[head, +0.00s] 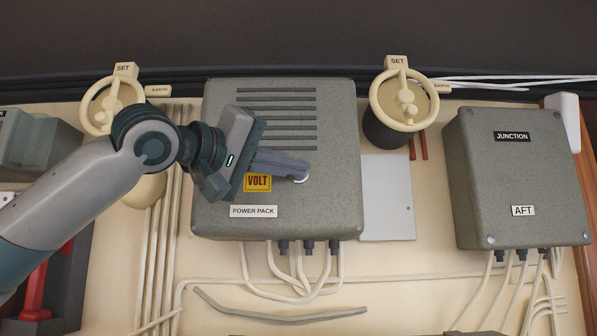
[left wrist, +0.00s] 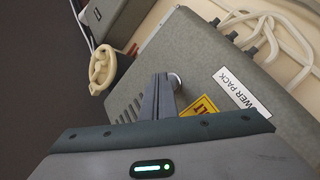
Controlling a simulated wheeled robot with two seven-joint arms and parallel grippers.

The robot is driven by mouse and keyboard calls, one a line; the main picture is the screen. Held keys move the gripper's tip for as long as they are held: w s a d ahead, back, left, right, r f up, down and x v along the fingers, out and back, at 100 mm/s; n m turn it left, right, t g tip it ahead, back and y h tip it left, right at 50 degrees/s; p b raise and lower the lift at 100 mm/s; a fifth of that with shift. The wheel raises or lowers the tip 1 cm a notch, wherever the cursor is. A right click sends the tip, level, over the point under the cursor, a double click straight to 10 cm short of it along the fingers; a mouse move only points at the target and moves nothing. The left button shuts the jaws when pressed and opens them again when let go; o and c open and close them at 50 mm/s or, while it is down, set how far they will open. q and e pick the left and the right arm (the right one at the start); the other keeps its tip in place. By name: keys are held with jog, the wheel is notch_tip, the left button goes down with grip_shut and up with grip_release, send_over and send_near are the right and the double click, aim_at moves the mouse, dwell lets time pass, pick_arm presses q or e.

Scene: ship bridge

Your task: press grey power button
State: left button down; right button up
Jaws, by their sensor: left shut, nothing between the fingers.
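The power pack (head: 340,190) is a grey box on the cream panel, with vent slots, a yellow VOLT label and a POWER PACK label. It also shows in the left wrist view (left wrist: 205,55). A small round pale button (head: 303,178) sits on its front face, partly hidden by my fingertips; its edge shows in the left wrist view (left wrist: 177,80). My left gripper (head: 304,170) is shut and empty, its fingertips at the button. I cannot tell whether they touch it. My right gripper is not in view.
A grey junction box (head: 515,180) stands at the right. Cream handwheels (head: 404,98) and (head: 108,105) marked SET flank the power pack at the top. White cables (head: 300,285) run below it. A plain grey plate (head: 388,200) lies right of the power pack.

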pick_arm(q)
jog(key=shift+w, duration=0.15)
jog(key=shift+w, duration=0.3)
jog(key=shift+s, duration=0.45)
dwell(0.5)
jog(key=shift+s+b, duration=1.85)
jog(key=shift+s, duration=1.1)
